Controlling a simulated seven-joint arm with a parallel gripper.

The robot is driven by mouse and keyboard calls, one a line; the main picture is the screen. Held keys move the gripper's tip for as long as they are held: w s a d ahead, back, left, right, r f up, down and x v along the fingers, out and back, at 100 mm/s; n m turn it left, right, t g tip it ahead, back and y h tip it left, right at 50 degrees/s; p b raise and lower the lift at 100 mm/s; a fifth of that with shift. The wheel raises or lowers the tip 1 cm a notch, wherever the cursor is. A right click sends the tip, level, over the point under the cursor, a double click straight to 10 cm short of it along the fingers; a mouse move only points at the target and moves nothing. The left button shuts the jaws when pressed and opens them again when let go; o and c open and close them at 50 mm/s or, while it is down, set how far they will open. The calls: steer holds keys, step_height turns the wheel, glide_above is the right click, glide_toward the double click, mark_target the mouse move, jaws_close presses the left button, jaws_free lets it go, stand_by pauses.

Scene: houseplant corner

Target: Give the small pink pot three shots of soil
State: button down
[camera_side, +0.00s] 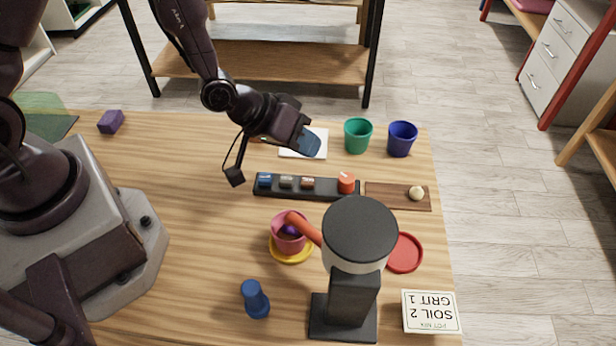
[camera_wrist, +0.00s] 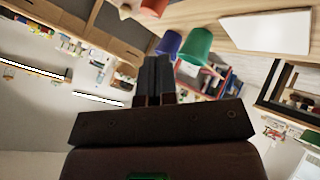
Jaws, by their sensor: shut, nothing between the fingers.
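The small pink pot (camera_side: 277,240) stands on a yellow saucer (camera_side: 291,259); something purple (camera_side: 291,228) shows inside it. A dispenser with a black round top (camera_side: 360,230) stands beside it, and its orange-red spout (camera_side: 307,229) reaches over the pot. I cannot tell how much soil is in the pot. Behind them lies a black strip (camera_side: 329,188) with blue, grey and brown pieces and an orange-red knob (camera_side: 346,183). My gripper (camera_side: 312,145) is shut and empty, raised above the back of the table near the white sheet. Its fingers (camera_wrist: 158,65) are together in the wrist view.
A green pot (camera_side: 358,136) and a blue pot (camera_side: 402,138) stand at the back right. A wooden board (camera_side: 390,198) bears a cream knob. A red saucer (camera_side: 405,254), a label card (camera_side: 430,312) reading soil 2, grit 1, and a blue bottle-like object (camera_side: 255,299) are nearer.

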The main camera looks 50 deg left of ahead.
mark_target(306, 178)
steer(key=shift+f, duration=2.3)
steer(key=shift+f, duration=0.15)
steer(key=shift+f, duration=0.25)
steer(key=shift+f, duration=0.5)
stand_by(0.8)
stand_by(0.3)
steer(key=shift+r, duration=0.9)
steer(key=shift+r, duration=2.55)
